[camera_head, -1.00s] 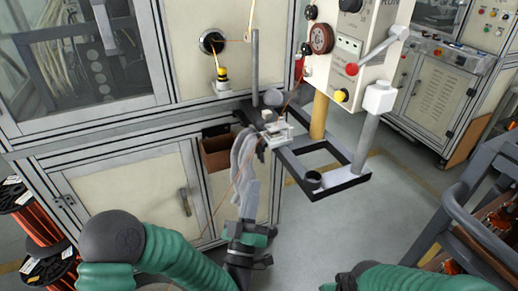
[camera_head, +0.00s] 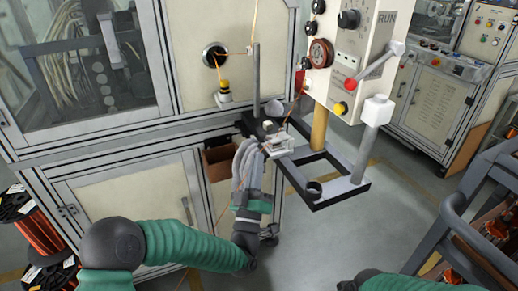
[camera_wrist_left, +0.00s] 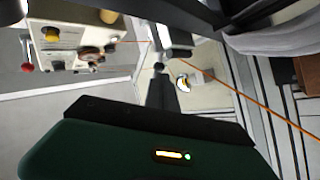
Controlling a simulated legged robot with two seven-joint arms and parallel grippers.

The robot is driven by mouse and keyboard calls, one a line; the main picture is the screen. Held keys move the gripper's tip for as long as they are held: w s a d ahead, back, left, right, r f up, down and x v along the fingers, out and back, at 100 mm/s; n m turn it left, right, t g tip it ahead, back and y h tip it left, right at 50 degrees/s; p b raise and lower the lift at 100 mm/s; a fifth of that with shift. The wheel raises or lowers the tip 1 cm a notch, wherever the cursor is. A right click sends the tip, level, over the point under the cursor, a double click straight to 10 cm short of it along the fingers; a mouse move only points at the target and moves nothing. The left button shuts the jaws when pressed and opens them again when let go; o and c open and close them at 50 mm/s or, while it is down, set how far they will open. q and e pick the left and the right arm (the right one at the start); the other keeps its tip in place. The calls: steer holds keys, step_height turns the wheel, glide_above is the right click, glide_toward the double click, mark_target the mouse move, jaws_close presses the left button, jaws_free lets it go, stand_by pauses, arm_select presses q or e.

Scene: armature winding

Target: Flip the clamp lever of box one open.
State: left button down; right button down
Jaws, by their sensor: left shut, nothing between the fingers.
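A small pale clamp box (camera_head: 278,146) sits on the dark bracket frame (camera_head: 345,188) in front of the cabinet. I cannot make out its lever clearly or tell whether it is open. My left gripper (camera_head: 262,148) is shut and empty, at the near left side of this box; I cannot tell whether it touches. The grey fingers partly overlap the box edge in the head view. My right gripper is out of view.
A control box (camera_head: 355,60) with a red-knobbed lever (camera_head: 376,62) stands to the right above the bracket. A white-capped post (camera_head: 377,110) rises from the bracket's right side. An orange wire (camera_wrist_left: 255,105) crosses the wrist view. Wire spools (camera_head: 35,225) stand at the left.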

mark_target(274, 135)
arm_select(q)
steer(key=x, duration=0.3)
steer(key=shift+w+d+r, duration=0.15)
steer(key=shift+w+r, duration=0.1)
steer(key=shift+w, duration=0.05)
steer(key=shift+r+h, duration=0.1)
steer(key=shift+h, duration=0.2)
